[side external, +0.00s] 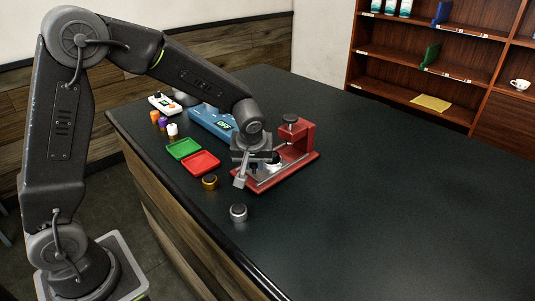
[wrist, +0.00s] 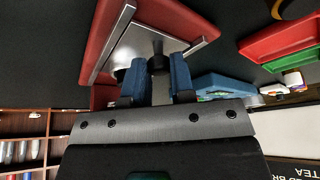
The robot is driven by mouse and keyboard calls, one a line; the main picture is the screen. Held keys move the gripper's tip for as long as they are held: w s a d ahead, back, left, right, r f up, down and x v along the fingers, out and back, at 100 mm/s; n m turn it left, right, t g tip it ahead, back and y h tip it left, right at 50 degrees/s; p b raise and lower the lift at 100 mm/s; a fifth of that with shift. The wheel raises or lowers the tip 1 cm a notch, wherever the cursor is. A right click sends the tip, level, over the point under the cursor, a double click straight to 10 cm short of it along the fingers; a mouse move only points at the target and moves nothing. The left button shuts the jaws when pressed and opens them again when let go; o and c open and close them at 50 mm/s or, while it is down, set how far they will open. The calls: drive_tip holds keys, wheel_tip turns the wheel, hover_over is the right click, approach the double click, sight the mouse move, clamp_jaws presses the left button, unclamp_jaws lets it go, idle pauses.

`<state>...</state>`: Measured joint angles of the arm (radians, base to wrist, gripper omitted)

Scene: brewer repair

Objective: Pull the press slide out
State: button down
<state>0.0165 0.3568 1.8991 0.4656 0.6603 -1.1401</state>
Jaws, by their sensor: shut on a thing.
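The red press (side external: 297,130) stands on a red base with silver rails (side external: 290,168) on the dark counter. Its slide shows in the wrist view as a silver plate (wrist: 140,42) between the rails, with a dark knob (wrist: 157,64) at its near end. My gripper (side external: 255,163) is low over the left, front part of the base. In the wrist view its blue-padded fingers (wrist: 157,78) are on either side of the knob and shut on it. In the side view my gripper hides part of the slide, so how far out it sits is hard to tell.
A green tray (side external: 183,148) and a red tray (side external: 201,163) lie left of the press. A blue device reading OFF (side external: 212,122) is behind them. The counter's right side is clear.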

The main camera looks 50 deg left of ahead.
drive_tip(key=shift+s, duration=1.45)
drive_tip(key=c, duration=1)
unclamp_jaws()
drive_tip(key=shift+r, duration=0.1)
drive_tip(key=v, duration=1.3)
drive_tip(key=shift+s+d+r, duration=0.1)
drive_tip(key=shift+d+r, duration=0.05)
drive_tip(key=shift+r, duration=0.1)
drive_tip(key=s+m+h, duration=0.1)
drive_tip(key=s+m, duration=0.2)
drive_tip(key=s, duration=0.2)
drive_tip(key=s+m+t+h, duration=0.1)
drive_tip(key=s+m, duration=0.2)
drive_tip(key=s, duration=0.3)
drive_tip(key=s+r+m+t+h, duration=0.1)
drive_tip(key=s+m, duration=0.2)
drive_tip(key=s, duration=0.2)
drive_tip(key=shift+s+d, duration=0.35)
drive_tip(key=shift+d, duration=0.05)
